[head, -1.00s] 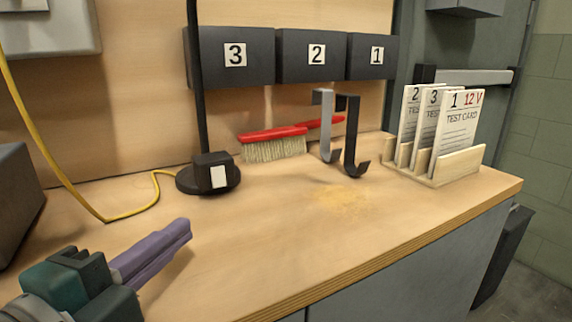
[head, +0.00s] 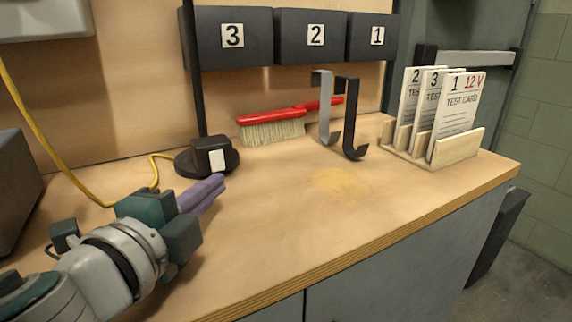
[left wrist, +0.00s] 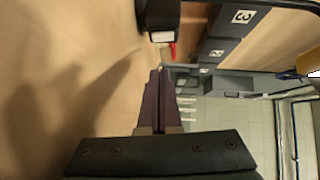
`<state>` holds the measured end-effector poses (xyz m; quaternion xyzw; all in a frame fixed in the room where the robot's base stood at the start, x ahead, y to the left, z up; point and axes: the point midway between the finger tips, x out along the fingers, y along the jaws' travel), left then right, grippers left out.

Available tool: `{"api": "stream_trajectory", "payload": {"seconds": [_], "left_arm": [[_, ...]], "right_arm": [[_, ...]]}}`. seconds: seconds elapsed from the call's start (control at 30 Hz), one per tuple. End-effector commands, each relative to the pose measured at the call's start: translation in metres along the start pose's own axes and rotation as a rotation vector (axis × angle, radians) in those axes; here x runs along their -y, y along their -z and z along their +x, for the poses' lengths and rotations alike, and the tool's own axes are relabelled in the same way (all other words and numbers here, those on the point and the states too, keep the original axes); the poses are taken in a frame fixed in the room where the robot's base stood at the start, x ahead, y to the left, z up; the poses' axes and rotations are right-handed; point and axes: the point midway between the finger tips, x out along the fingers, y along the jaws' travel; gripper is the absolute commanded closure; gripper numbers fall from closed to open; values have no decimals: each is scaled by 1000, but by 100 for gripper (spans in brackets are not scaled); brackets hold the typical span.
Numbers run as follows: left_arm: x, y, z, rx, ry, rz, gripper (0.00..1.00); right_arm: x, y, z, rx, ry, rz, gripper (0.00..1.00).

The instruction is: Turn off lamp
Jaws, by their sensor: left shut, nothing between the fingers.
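The lamp's black round base (head: 186,165) stands on the workbench, with a thin black pole (head: 198,105) rising out of the top of the head view. A black box on the base carries a white switch (head: 217,159). The switch also shows in the left wrist view (left wrist: 161,37), beyond my fingertips. My left gripper (head: 219,181) has purple fingers, shut and empty, with the tips just in front of and below the switch box. In the left wrist view the fingers (left wrist: 161,72) point toward the lamp base (left wrist: 155,14). A small gap seems to remain.
A red brush (head: 272,129) and two hooks (head: 350,120) are behind and right of the lamp. Numbered bins (head: 316,36) hang above. A wooden card rack (head: 455,150) stands at the right. A yellow cable (head: 40,150) runs at the left. The bench's front middle is clear.

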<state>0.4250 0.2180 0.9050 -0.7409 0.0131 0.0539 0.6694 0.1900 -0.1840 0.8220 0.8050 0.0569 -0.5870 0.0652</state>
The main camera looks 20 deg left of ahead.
Motion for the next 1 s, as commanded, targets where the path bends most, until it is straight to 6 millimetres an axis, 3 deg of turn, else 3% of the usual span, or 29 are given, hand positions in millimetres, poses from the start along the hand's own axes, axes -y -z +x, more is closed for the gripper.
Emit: {"api": "stream_trajectory", "payload": {"seconds": [0.1,0.3,0.8,1.0], "left_arm": [[0,-2,24,0,2,4,100],[-1,-22,41,1,0,2,100],[-1,-28,47,-1,1,2,100],[-10,-33,51,0,48,47,100]], "right_arm": [[0,0,2,0,0,0,100],[0,-1,4,-1,1,1,100],[2,-1,6,-2,5,6,100],[3,-10,34,-3,5,6,100]]}}
